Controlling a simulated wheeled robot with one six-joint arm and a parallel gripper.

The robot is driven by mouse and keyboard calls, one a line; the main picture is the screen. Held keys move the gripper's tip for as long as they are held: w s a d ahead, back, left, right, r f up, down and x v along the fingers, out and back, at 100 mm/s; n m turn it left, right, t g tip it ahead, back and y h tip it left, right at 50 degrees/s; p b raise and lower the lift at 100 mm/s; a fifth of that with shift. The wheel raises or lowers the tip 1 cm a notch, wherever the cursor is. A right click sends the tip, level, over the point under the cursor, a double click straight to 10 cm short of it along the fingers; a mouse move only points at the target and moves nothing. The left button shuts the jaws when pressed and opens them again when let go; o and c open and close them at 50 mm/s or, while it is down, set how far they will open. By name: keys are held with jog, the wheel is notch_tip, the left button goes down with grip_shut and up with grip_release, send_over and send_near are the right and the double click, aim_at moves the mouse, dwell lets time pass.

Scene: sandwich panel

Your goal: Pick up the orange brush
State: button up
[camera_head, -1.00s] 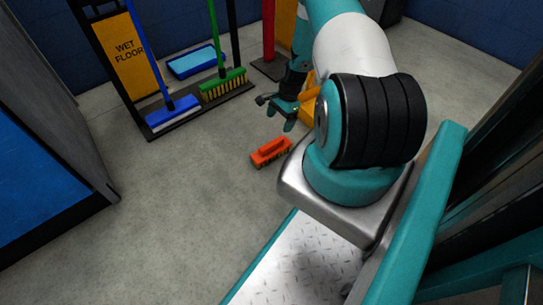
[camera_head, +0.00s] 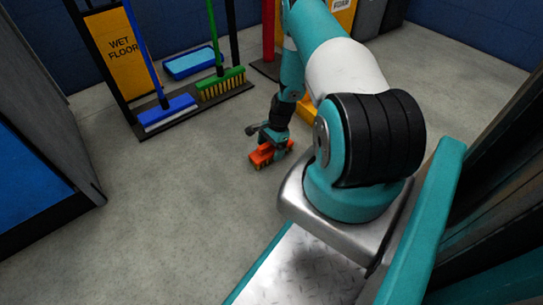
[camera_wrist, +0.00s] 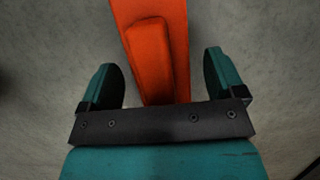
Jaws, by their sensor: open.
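The orange brush (camera_head: 262,155) lies on the grey floor with its raised grip on top, and its right part is covered by my gripper in the head view. In the wrist view the brush (camera_wrist: 150,50) runs from the top edge down between my gripper's fingers. My gripper (camera_wrist: 165,82) is open, with one teal finger on each side of the brush and a gap on both sides. In the head view my gripper (camera_head: 268,137) is right over the brush. I cannot tell how far the fingertips are above the floor.
A blue broom (camera_head: 167,110) and a green broom (camera_head: 221,85) stand on a dark rack behind, with a blue dustpan (camera_head: 192,63) and a yellow wet floor sign (camera_head: 125,52). A blue-fronted cabinet (camera_head: 30,170) stands at the left. The floor between is clear.

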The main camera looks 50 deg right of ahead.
jog(key=c, duration=1.1)
jog(key=shift+c, duration=0.2)
notch_tip(320, 180, up, 20)
jog(key=p, duration=1.1)
